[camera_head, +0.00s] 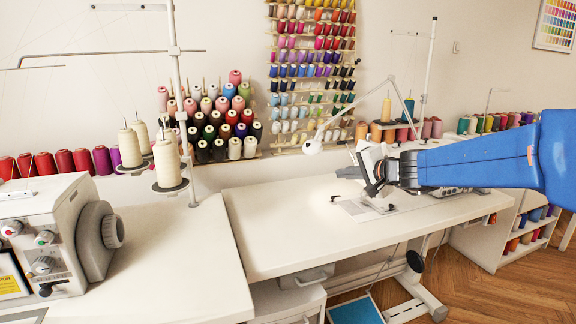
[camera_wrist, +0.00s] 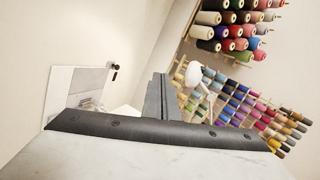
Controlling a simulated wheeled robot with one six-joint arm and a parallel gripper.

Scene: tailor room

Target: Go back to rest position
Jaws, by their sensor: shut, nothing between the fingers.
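My gripper (camera_head: 371,188) is at the end of my blue arm, which reaches in from the right in the head view. It is over the sewing table (camera_head: 262,226), in front of the sewing machine (camera_head: 372,160), and hides part of it. In the wrist view the dark fingers of my gripper (camera_wrist: 158,97) are together, with nothing between them. The gap between the gripper and the machine cannot be told.
A serger (camera_head: 50,245) stands on the left table (camera_head: 165,265), with cream thread cones (camera_head: 167,163) behind it. A lamp (camera_head: 312,147) stands near the gripper. Thread racks (camera_head: 310,70) line the wall. Wooden floor (camera_head: 500,295) is open at lower right.

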